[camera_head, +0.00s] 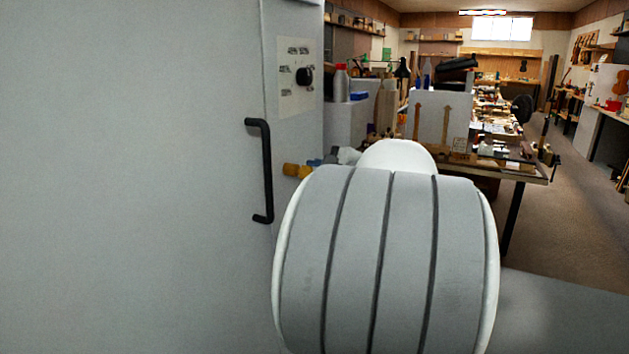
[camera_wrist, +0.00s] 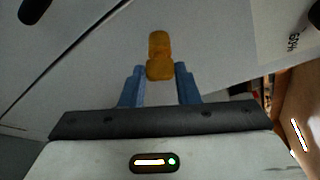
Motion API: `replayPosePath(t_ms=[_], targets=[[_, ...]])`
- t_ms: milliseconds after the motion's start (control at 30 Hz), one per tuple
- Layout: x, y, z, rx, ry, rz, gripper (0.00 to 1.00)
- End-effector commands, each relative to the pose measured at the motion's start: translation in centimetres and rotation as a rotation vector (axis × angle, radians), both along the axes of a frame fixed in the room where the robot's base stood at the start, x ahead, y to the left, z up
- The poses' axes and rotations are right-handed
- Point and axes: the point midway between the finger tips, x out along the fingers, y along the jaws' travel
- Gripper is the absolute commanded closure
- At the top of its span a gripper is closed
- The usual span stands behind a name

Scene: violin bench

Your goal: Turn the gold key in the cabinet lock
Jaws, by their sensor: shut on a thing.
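The gold key (camera_wrist: 159,44) stands out from the pale cabinet face in the wrist view, with its wider end between my blue fingers. My gripper (camera_wrist: 160,72) is shut on this wider end. In the head view the gold key (camera_head: 297,170) shows as a small yellow piece beside the cabinet (camera_head: 130,180), just below and right of the black handle's top. My own arm hides most of the gripper there. The lock itself cannot be made out behind the key.
A black bar handle (camera_head: 266,170) sticks out from the cabinet door, close to the left of the key. A panel with a black knob (camera_head: 304,76) is above. A cluttered workbench (camera_head: 520,172) stands behind to the right, with open floor beside it.

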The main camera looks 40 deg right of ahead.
Motion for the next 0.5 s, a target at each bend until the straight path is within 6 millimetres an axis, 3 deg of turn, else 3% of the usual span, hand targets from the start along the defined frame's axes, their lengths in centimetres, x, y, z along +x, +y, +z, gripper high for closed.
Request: replayPosePath(t_ms=[500], targets=[[-0.02,0.06,-0.54,-0.074,-0.028,0.001,0.9]])
